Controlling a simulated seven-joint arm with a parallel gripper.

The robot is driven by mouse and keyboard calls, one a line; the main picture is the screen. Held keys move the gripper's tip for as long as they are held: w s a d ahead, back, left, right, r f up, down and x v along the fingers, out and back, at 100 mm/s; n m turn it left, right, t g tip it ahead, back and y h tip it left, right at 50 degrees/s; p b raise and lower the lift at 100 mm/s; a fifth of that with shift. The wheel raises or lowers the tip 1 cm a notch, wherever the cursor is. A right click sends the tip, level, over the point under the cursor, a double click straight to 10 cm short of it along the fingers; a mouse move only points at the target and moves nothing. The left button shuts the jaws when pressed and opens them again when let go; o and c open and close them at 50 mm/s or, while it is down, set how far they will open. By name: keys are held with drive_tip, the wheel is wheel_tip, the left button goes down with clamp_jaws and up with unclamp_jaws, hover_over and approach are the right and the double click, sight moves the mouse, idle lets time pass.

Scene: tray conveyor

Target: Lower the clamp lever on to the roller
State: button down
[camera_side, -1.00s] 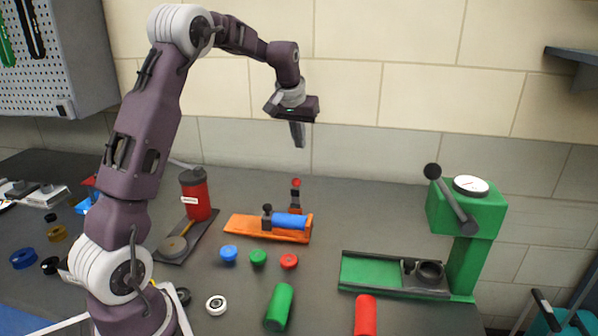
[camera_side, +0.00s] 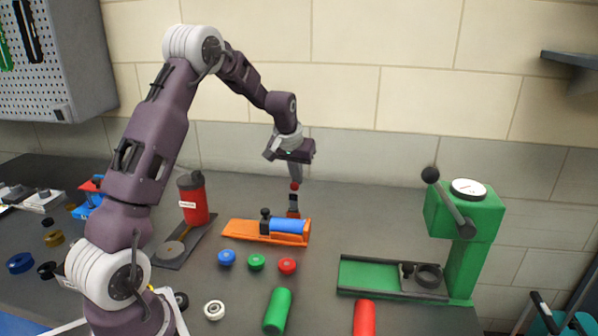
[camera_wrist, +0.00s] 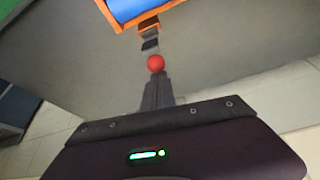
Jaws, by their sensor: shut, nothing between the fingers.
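The clamp lever has a dark arm and a red ball knob (camera_side: 294,186); it stands raised at the right end of the orange clamp base (camera_side: 240,229). A blue roller (camera_side: 288,226) lies in the base. My gripper (camera_side: 296,180) is shut, pointing down, with its fingertips at or just behind the red knob; I cannot tell whether they touch. In the wrist view the red knob (camera_wrist: 156,63) sits right at the fingertips (camera_wrist: 156,78), and the blue roller (camera_wrist: 128,8) shows at the top edge in the orange base (camera_wrist: 148,25).
Blue, green and red caps (camera_side: 256,262) lie in front of the clamp. A green cylinder (camera_side: 278,310) and a red cylinder (camera_side: 364,318) are nearer. A green press (camera_side: 465,220) stands right, a red canister (camera_side: 193,200) left. The bench behind the clamp is clear.

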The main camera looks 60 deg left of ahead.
sight(296, 187)
drive_tip(key=shift+s, duration=0.1)
idle(0.3)
drive_tip(key=shift+s+d+r, duration=0.15)
drive_tip(key=shift+s+d, duration=0.5)
drive_tip(key=shift+d, duration=0.05)
drive_tip(key=shift+s+d+r, duration=0.1)
drive_tip(key=shift+s+d, duration=0.5)
drive_tip(key=shift+d, duration=0.1)
drive_tip(key=shift+s+d+f, duration=0.25)
drive_tip(key=shift+s+d, duration=0.45)
drive_tip(key=shift+s+d+f, duration=0.25)
drive_tip(key=shift+s+d, duration=0.4)
drive_tip(key=shift+s+d+f, duration=0.65)
drive_tip(key=shift+s, duration=0.1)
drive_tip(key=shift+s+d+f+t+y, duration=0.55)
drive_tip(key=shift+s+f, duration=0.15)
drive_tip(key=shift+f, duration=0.2)
drive_tip(key=shift+s+d+f+t+y, duration=0.45)
drive_tip(key=shift+s+d+f, duration=0.15)
drive_tip(key=shift+f, duration=0.25)
wheel_tip(296, 187, up, 7)
drive_tip(key=s+d+t, duration=0.1)
drive_tip(key=s+d, duration=0.1)
drive_tip(key=shift+d+r, duration=0.2)
